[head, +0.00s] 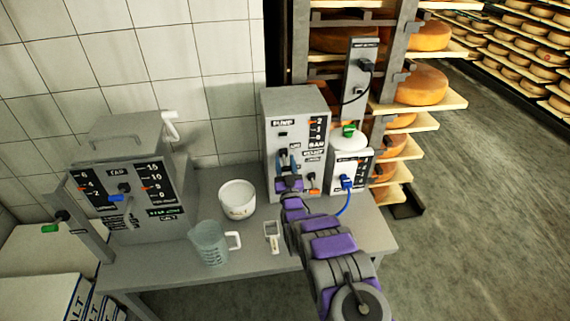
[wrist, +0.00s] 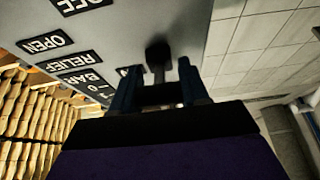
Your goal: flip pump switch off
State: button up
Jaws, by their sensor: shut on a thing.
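The grey pump box (head: 283,101), labelled PUMP, stands at the back right of the table. My gripper (head: 288,162) reaches up to its front face, and my arm hides part of the lower face. In the wrist view the pump's upside-down front panel (wrist: 130,30) fills the upper left. A dark-knobbed switch lever (wrist: 158,52) sticks out of it between my two blue fingers (wrist: 156,78). My gripper is shut on the lever's stem, with the knob just beyond the fingertips. The switch's label is mostly hidden by a finger.
A vat control box (head: 120,165) stands at left on the table (head: 180,261). A white bowl (head: 237,200), a clear jug (head: 209,243) and a small meter (head: 271,237) lie between. A white unit with a blue cable (head: 344,205) is close right of the pump.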

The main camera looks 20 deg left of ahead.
jog(key=shift+f+t+y, duration=0.3)
jog(key=shift+y, duration=0.2)
jog(key=o, duration=1)
jog(key=shift+a, duration=0.1)
jog(key=shift+p+v, duration=3.3)
jog(key=shift+v, duration=5.35)
